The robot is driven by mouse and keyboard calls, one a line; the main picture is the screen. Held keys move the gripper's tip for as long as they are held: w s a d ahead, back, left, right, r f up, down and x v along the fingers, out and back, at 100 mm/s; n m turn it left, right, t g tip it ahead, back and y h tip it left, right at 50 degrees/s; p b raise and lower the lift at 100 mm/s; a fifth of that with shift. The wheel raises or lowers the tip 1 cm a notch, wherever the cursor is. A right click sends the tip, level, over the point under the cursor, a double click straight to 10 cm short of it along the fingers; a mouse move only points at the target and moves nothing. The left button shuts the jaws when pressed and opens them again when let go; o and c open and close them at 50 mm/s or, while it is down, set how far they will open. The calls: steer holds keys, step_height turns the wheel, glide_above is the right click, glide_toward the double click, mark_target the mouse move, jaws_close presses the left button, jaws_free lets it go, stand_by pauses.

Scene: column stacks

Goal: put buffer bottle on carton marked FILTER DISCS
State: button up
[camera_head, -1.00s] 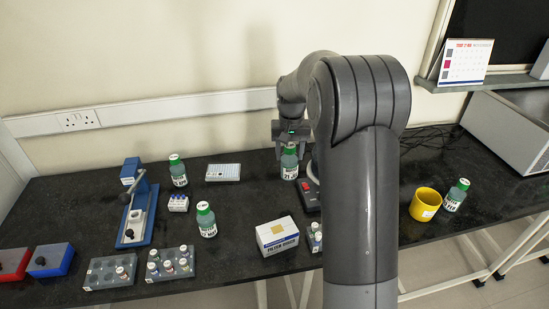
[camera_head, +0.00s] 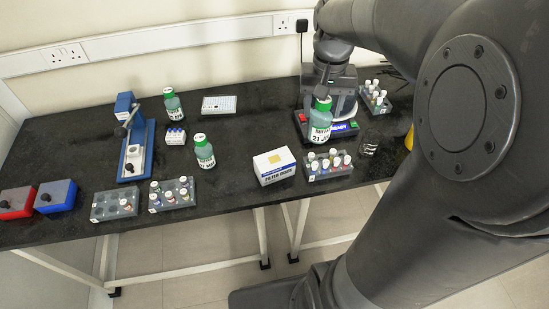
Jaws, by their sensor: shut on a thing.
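A buffer bottle (camera_head: 319,122) with green liquid, a green cap and a white label hangs upright in my gripper (camera_head: 323,95), which is shut on it from above near the cap. In the picture it overlaps the front of a dark device with a red switch. The white carton marked FILTER DISCS (camera_head: 274,167) lies on the bench to the lower left of the bottle, with a yellow patch on its clear top. My gripper is to the right of the carton and apart from it. The fingertips are small and partly hidden.
A rack of vials (camera_head: 328,166) stands close to the carton's right. Two similar green bottles, one at the back (camera_head: 172,104) and one left of the carton (camera_head: 204,152), stand on the bench. A blue press (camera_head: 135,150) is farther left. My arm hides the right side.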

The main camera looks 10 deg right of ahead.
steer(key=shift+s, duration=0.75)
steer(key=w+a+f, duration=0.5)
steer(key=a+f, duration=0.5)
steer(key=f, duration=0.1)
steer(key=shift+a, duration=0.2)
steer(key=shift+f, duration=0.1)
steer(key=o, duration=1.1)
